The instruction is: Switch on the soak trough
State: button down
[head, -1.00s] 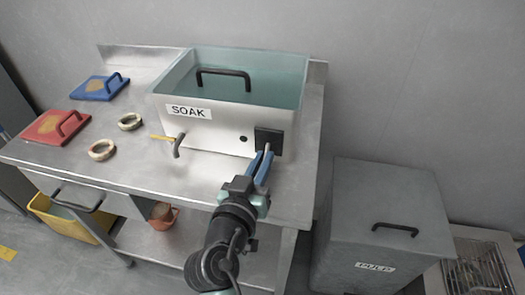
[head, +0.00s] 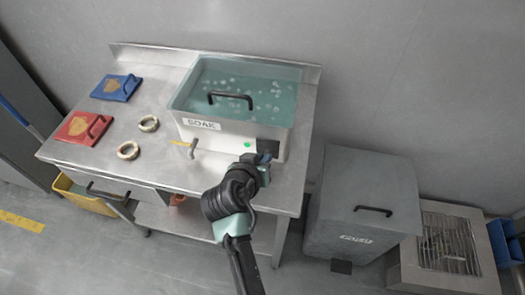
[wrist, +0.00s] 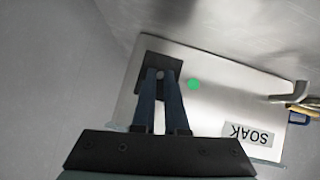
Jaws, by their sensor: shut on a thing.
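The soak trough (head: 225,139) is a steel tank with a SOAK label and a clear lid with a black handle, standing on the steel table. Bubbles show in its water. A green light (head: 247,144) glows on its front; it also shows in the wrist view (wrist: 194,85). Right of the light, a black switch plate (wrist: 171,66) carries a small grey knob (wrist: 159,75). My gripper (wrist: 160,78) is at this plate, its blue fingers shut on the knob. In the head view my gripper (head: 266,160) partly hides the plate.
A tap (head: 194,150) with a yellow handle sticks out of the trough's front left. A grey bin (head: 360,205) stands right of the table.

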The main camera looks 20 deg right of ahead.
dwell(0.4)
jog(key=c, duration=0.9)
grip_release()
jog(key=shift+c, duration=0.2)
jog(key=shift+r, duration=0.1)
jog(key=v, duration=1.3)
jog(key=shift+w+d+r, duration=0.1)
jog(key=shift+w+r, duration=0.05)
